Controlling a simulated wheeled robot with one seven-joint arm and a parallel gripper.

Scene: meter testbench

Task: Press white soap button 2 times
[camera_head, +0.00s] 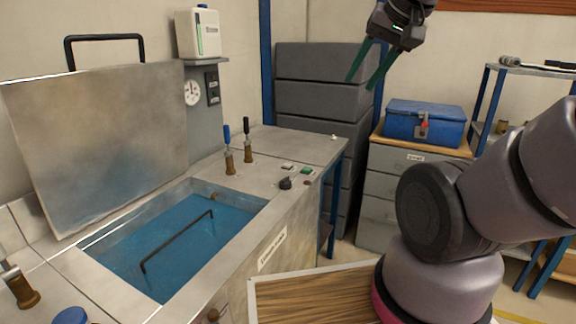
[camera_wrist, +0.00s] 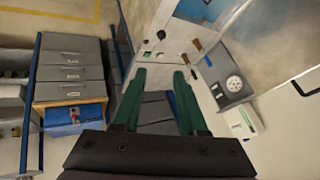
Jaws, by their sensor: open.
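My gripper (camera_head: 361,84) is raised in the upper middle of the head view, in front of the stacked dark grey boxes. Its two green fingers are spread apart and empty, and they also show in the wrist view (camera_wrist: 160,72). A white dispenser-like box (camera_head: 198,33) with a green strip and a small cap stands on a wall shelf at the left, well away from the gripper; it also shows in the wrist view (camera_wrist: 243,122). A small pale button (camera_head: 287,167) lies on the bench top below the gripper. I cannot tell which part is the soap button.
The open water tank (camera_head: 245,205) has a raised metal lid (camera_head: 100,140). Two upright valve levers (camera_head: 247,143), a black knob (camera_head: 285,184) and a green button (camera_head: 306,170) stand on the bench. A blue toolbox (camera_head: 424,122) sits on a drawer cabinet. Air around the gripper is clear.

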